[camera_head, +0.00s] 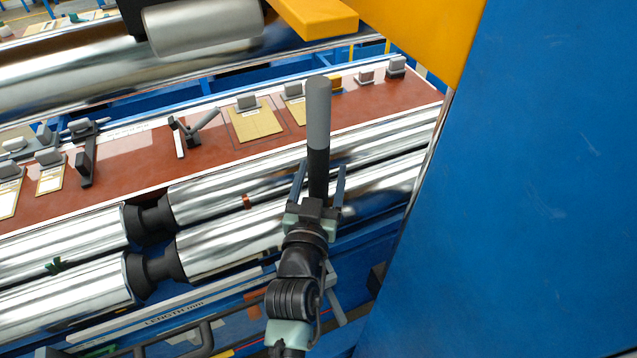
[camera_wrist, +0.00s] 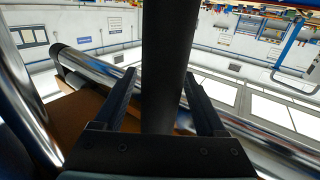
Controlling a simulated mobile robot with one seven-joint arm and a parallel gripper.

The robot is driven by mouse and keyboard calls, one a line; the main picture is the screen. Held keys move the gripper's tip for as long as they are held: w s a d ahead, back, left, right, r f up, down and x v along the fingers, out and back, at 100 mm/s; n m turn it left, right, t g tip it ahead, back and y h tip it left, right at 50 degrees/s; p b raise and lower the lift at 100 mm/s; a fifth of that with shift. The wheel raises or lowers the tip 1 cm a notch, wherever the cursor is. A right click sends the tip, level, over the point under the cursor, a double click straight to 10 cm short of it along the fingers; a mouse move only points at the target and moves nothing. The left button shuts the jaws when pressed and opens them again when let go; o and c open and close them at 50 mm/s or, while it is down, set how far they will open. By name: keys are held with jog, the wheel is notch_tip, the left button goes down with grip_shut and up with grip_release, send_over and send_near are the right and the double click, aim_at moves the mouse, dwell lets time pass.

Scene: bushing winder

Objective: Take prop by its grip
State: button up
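The prop (camera_head: 318,115) looks like a straight rod with a light grey upper part and a black lower part, its grip (camera_head: 318,172). In the head view it stands nearly upright in the picture, with the grip between the two fingers of my gripper (camera_head: 321,166). In the wrist view the black grip (camera_wrist: 167,70) runs up the middle between the fingers of my gripper (camera_wrist: 160,88). The fingers are spread, with gaps showing beside the grip, so I see no clamping. The grip's lower end is hidden by the gripper body.
Shiny metal rollers (camera_head: 225,240) lie behind my arm. Beyond them is a red-brown table (camera_head: 130,160) with tools and yellow cards (camera_head: 255,124). A large blue panel (camera_head: 530,190) fills the right side, and a yellow beam (camera_head: 420,35) hangs above.

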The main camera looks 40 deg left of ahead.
grip_shut()
jog(key=shift+r, duration=0.2)
